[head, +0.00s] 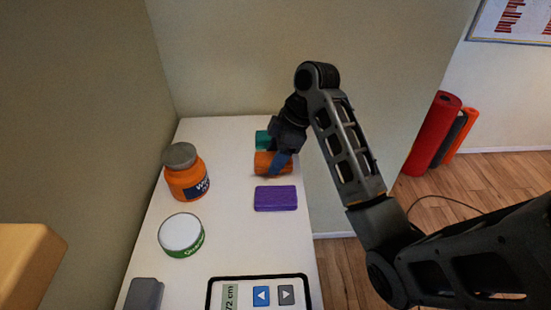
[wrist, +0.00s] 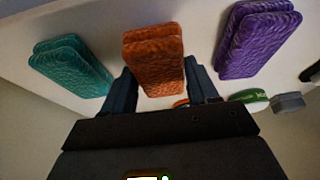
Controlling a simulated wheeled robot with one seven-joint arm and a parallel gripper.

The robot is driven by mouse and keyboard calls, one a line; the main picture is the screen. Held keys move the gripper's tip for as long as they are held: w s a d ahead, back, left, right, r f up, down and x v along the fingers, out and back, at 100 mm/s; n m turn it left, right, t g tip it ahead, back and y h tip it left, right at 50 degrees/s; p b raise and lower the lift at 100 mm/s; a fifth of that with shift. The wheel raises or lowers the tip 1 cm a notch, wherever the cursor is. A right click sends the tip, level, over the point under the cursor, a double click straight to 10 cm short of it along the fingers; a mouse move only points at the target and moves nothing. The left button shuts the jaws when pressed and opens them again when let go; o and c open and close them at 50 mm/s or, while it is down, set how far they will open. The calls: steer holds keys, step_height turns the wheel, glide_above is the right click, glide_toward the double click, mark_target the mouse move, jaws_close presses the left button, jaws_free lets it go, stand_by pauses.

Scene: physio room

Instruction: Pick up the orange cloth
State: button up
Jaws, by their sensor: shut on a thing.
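The orange cloth (head: 270,164) is a folded block on the white table, between a teal cloth (head: 262,139) and a purple cloth (head: 276,198). In the wrist view, the orange cloth (wrist: 153,60) sits between the two blue fingers of my gripper (wrist: 160,76). My gripper (head: 283,160) is shut on it from above in the head view. I cannot tell whether the cloth is clear of the table. The teal cloth (wrist: 72,68) and the purple cloth (wrist: 258,38) lie on either side, apart from the fingers.
An orange jar with a grey lid (head: 186,172) and a green-and-white tin (head: 181,236) stand on the table's left side. A display panel with arrow buttons (head: 258,292) and a grey object (head: 144,294) are at the near edge. Rolled mats (head: 432,135) stand on the floor at right.

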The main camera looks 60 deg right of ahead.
mark_target(269, 157)
step_height(269, 157, up, 4)
steer(key=p, duration=0.3)
steer(key=shift+d, duration=0.1)
steer(key=s+d+r+p, duration=0.2)
steer(key=s+d+r, duration=0.4)
steer(key=d, duration=0.3)
steer(key=shift+s, duration=0.6)
steer(key=o, duration=0.5)
steer(key=c, duration=0.4)
